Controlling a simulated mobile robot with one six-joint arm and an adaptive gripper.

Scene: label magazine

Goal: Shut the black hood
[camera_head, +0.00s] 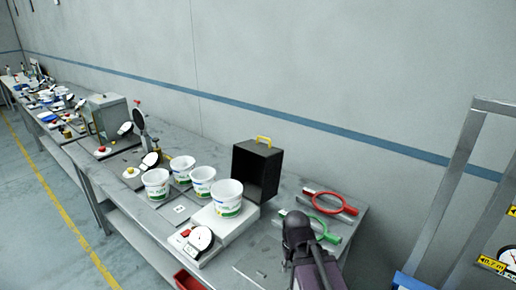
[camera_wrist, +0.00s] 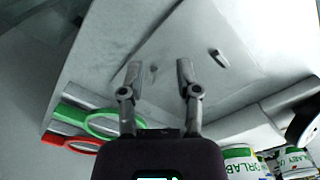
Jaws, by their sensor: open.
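The black hood (camera_head: 257,172) is a dark box with a yellow handle (camera_head: 264,140) on top, in the head view at the back edge of the bench. It stands raised, with its dark hollow side facing the front left. A white tub (camera_head: 227,198) stands in front of it on a pale base (camera_head: 213,221). My gripper (camera_wrist: 159,75) is open and empty over the bench top in the wrist view. In the head view my arm is at the lower right, in front of the hood and apart from it; the fingers are not clear there. The wrist view does not show the hood.
Several white tubs (camera_head: 156,184) stand left of the hood. A dial device (camera_head: 200,239) is at the front edge. Red (camera_head: 329,203) and green (camera_head: 308,228) ring tools lie to the right. A grey metal frame (camera_head: 462,180) stands beyond the bench's right end. A small grey piece (camera_wrist: 218,57) lies on the bench.

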